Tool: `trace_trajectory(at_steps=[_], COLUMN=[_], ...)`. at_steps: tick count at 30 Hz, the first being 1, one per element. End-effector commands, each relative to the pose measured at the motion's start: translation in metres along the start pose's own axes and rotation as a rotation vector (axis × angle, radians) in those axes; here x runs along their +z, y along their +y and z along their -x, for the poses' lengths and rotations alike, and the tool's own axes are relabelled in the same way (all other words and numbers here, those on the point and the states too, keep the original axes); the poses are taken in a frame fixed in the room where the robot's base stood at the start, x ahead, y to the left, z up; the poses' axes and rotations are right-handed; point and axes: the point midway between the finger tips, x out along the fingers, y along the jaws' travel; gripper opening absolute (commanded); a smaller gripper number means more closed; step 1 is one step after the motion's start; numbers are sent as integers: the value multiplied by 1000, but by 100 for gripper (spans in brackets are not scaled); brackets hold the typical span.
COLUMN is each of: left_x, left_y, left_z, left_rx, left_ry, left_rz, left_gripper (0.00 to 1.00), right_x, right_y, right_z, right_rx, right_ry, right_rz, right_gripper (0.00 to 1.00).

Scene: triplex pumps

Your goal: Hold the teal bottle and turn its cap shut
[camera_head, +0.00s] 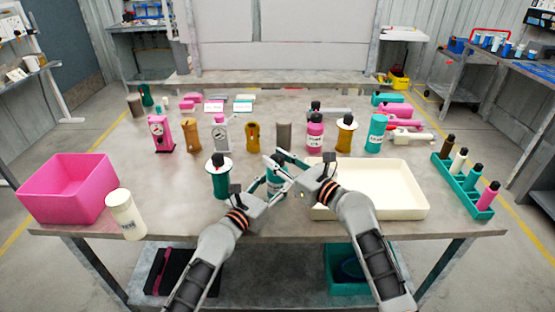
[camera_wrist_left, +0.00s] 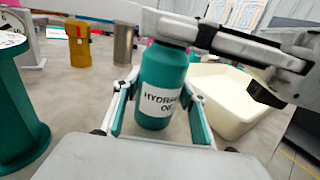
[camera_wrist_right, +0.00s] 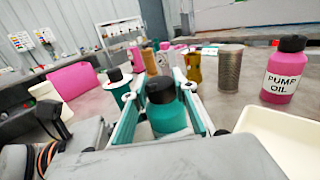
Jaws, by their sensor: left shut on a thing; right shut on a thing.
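The teal bottle (camera_head: 273,187) stands upright near the front middle of the table. Its white label, partly readable as hydraulic oil, shows in the left wrist view (camera_wrist_left: 160,100). My left gripper (camera_head: 266,186) is shut around the bottle's body, one finger on each side. The black cap (camera_wrist_right: 160,90) sits on top of the bottle. My right gripper (camera_head: 286,163) reaches over the bottle from the right, its fingertips closed on both sides of the cap. In the head view the arms hide much of the bottle and the cap. I cannot tell how tightly the cap is seated.
A teal piece with a white disc (camera_head: 219,180) stands close to the left. A cream tray (camera_head: 405,210) lies just right. A pink bin (camera_head: 65,190) and a white jar (camera_head: 126,215) stand at the left. A teal rack (camera_head: 455,188) stands right; bottles and pumps stand behind.

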Motion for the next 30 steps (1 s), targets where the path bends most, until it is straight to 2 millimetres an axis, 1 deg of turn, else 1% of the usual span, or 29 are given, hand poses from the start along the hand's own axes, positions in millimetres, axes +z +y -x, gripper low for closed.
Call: trace_trajectory(at_steps=[1,2,12,26,27,29,30], left_x=[0,0,0,0,0,0,0], left_y=[-2,-2,-2,-2,-2,-2,-2], left_z=[-1,-1,-1,-1,-1,-1,-1], left_rx=[-3,-3,-4,-3,-4,-4,-3], left_ry=[1,1,0,1,1,1,1], left_rz=[0,0,-2,-3,-3,-3,-3], left_gripper=[11,11,11,11,11,11,11], right_x=[-4,-4,-2,-2,-2,-1,-1], right_y=[7,7,6,6,6,6,5], right_z=[-1,-1,-1,-1,-1,-1,-1], right_rx=[-13,-24,-111,-120,-120,-120,-121], right_ry=[4,4,3,3,3,2,1], right_rz=[-5,-5,-4,-1,-1,-1,-1], right_gripper=[6,6,6,6,30,45,45])
